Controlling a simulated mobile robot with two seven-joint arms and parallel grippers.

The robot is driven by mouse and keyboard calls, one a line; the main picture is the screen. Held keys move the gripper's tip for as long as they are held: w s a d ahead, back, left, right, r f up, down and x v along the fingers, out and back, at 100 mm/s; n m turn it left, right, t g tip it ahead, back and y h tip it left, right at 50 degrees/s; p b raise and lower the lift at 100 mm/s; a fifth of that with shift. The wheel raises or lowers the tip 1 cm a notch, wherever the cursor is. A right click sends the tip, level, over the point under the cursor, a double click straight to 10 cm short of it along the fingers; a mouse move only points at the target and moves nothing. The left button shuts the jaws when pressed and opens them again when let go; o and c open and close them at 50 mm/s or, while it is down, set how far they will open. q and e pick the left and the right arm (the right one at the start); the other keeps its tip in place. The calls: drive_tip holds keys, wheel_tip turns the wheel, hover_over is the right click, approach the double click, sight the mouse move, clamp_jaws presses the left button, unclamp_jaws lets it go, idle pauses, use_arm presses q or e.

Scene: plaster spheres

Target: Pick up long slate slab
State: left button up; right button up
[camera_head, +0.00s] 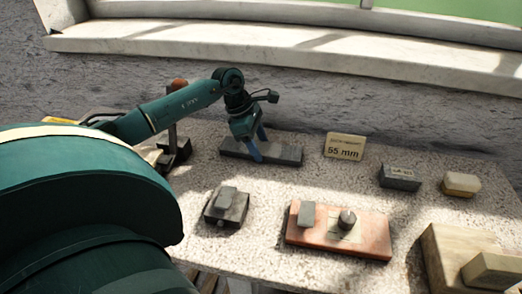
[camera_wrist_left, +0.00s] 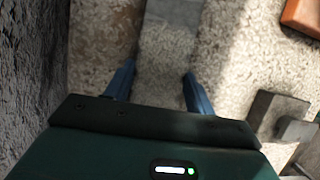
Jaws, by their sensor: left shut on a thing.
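The long slate slab (camera_head: 284,155) is a dark grey bar at the back of the speckled stone table in the head view. It appears to rest flat there. My left gripper (camera_head: 260,148) comes down on it from above, one blue finger on its near side and the other behind it. The gripper is shut on the slab. In the left wrist view the slab (camera_wrist_left: 166,55) runs up the picture between the blue fingers of my left gripper (camera_wrist_left: 158,70). My right gripper is not in view.
A "55 mm" sign (camera_head: 344,146) stands right of the slab. Dark (camera_head: 399,178) and pale (camera_head: 461,184) blocks sit farther right. A reddish board (camera_head: 370,237) and a small dark block assembly (camera_head: 227,205) lie in front. A grey wall is close behind.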

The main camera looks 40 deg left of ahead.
use_arm(q)
drive_tip(key=c, duration=0.4)
drive_tip(key=shift+w+r, duration=0.1)
drive_tip(key=shift+r, duration=0.05)
drive_tip(key=shift+c, duration=0.8)
